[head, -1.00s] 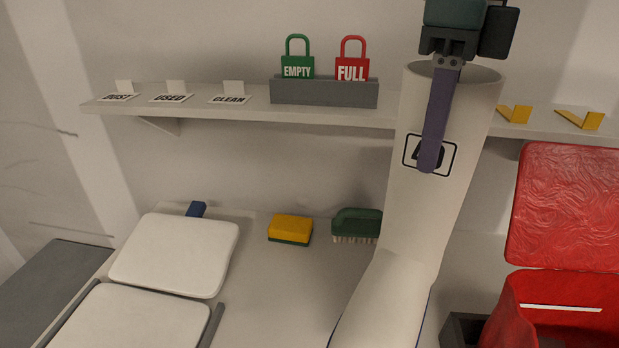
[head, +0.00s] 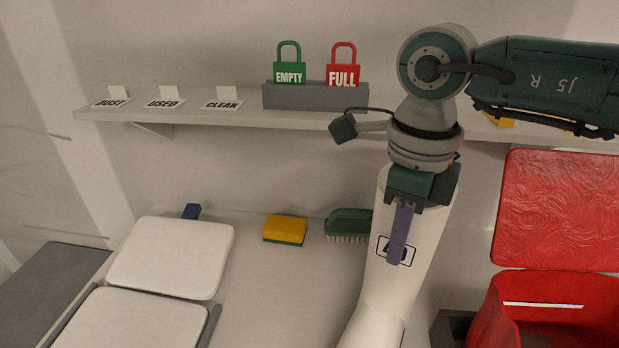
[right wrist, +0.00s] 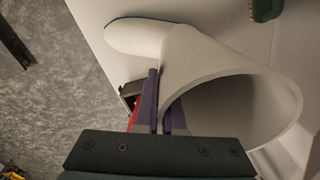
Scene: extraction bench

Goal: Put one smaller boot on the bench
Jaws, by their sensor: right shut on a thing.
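A tall white boot (head: 401,278) hangs or stands upright, slightly tilted, over the front right of the bench (head: 262,288). Its boxed label is partly covered by a finger. My right gripper (head: 400,236) points down and is shut on the rim of the boot's shaft. In the right wrist view the boot (right wrist: 215,55) shows its round opening and its blue-edged sole, with the purple fingers (right wrist: 163,105) pinching the shaft wall. The foot runs out of the bottom of the head view, so I cannot tell whether it touches the bench. My left gripper is not in view.
A yellow sponge (head: 284,229) and a green brush (head: 348,224) lie at the back of the bench. White pads (head: 172,257) are at left. A red open box (head: 510,310) stands at right. The shelf (head: 240,116) above carries signs and padlock tags.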

